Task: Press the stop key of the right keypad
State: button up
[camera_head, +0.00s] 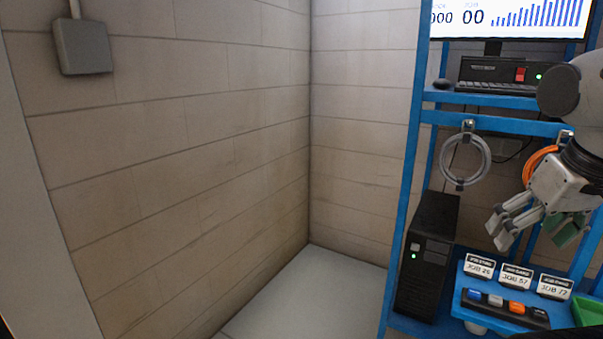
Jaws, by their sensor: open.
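No keypad that I can make out shows in the head view, and no stop key can be picked out. My gripper (530,231) is at the right, pointing down and left, in front of the blue rack. Its fingers are apart and I see nothing held between them. Its fingertips are above the job cards in the picture. A greenish piece beside the right-hand finger is partly hidden and unclear.
A blue rack (402,200) holds a monitor (510,15), a black box with a red switch (520,74), a black computer tower (428,255) and a blue tray (460,300) of small coloured pieces. Several job cards (479,267) stand behind them. Clear floor (310,290) lies left.

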aim_at(541, 315)
jog(key=z, duration=0.9)
